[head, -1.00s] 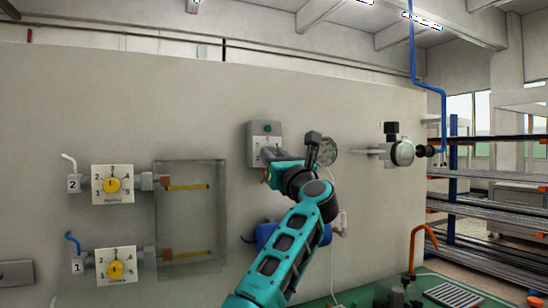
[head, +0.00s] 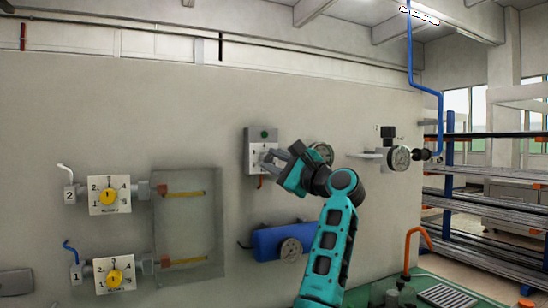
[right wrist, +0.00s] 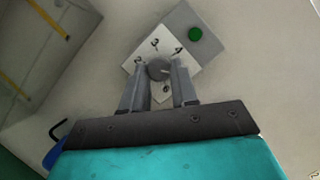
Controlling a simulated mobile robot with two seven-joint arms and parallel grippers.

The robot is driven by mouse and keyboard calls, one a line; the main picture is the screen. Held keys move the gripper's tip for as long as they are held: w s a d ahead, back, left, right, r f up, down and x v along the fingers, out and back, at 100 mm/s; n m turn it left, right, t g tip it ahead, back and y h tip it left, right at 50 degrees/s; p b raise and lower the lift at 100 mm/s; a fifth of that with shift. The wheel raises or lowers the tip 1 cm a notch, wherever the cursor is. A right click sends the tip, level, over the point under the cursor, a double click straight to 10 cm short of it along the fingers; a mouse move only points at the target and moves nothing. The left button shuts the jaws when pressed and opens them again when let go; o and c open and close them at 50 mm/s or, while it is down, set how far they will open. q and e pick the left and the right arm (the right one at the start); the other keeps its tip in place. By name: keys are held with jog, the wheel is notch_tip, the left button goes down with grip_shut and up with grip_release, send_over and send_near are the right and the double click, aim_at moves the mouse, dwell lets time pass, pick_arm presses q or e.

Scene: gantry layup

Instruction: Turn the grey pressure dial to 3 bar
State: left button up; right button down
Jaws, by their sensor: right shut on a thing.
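The grey pressure dial (right wrist: 158,70) is a small round knob on a white numbered plate (right wrist: 138,52). The plate belongs to a grey wall box with a green round light (head: 263,134). The figures 2, 3 and 4 show around the knob in the right wrist view. A pale mark on the knob seems to point to the right in that view, but I cannot read it surely. My right gripper (right wrist: 159,80) is shut on the dial, one finger on each side; it also shows in the head view (head: 269,161), covering the knob. My left gripper is out of view.
Left on the wall are two yellow dials, upper (head: 109,196) and lower (head: 114,278), beside a clear-fronted box (head: 188,228). A regulator gauge (head: 400,159) is at right.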

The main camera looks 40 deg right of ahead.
jog(key=n, duration=0.1)
jog(key=n+g+p, duration=0.1)
jog(key=n+y+p, duration=0.1)
jog(key=n, duration=0.1)
jog(key=shift+d+r, duration=0.1)
jog(key=shift+r, duration=0.2)
jog(key=n+g+p, duration=0.1)
jog(key=n+p, duration=0.1)
jog(key=n+g+p, duration=0.1)
jog(key=n, duration=0.1)
jog(key=shift+r+n+p, duration=0.2)
jog(key=shift+n+p, duration=0.1)
jog(key=shift+p, duration=0.1)
jog(key=shift+r+n+g+h+p, duration=0.1)
jog(key=shift+n+g+h+p, duration=0.35)
jog(key=shift+n, duration=0.65)
jog(key=shift+n+g+p, duration=0.3)
jog(key=shift+n+g, duration=0.25)
jog(key=shift+n, duration=0.55)
jog(key=shift+r+n+g+h, duration=0.1)
jog(key=shift+n+g+h, duration=0.4)
jog(key=shift+n, duration=0.5)
jog(key=n+h, duration=0.1)
jog(key=n, duration=0.1)
jog(key=shift+a+r+n+g+h, duration=0.15)
jog(key=shift+a+n+g+h, duration=0.15)
jog(key=shift+n+g+h, duration=0.1)
jog(key=shift+w+a+n+h, duration=0.15)
jog(key=shift+n+h, duration=0.2)
jog(key=shift+n, duration=0.35)
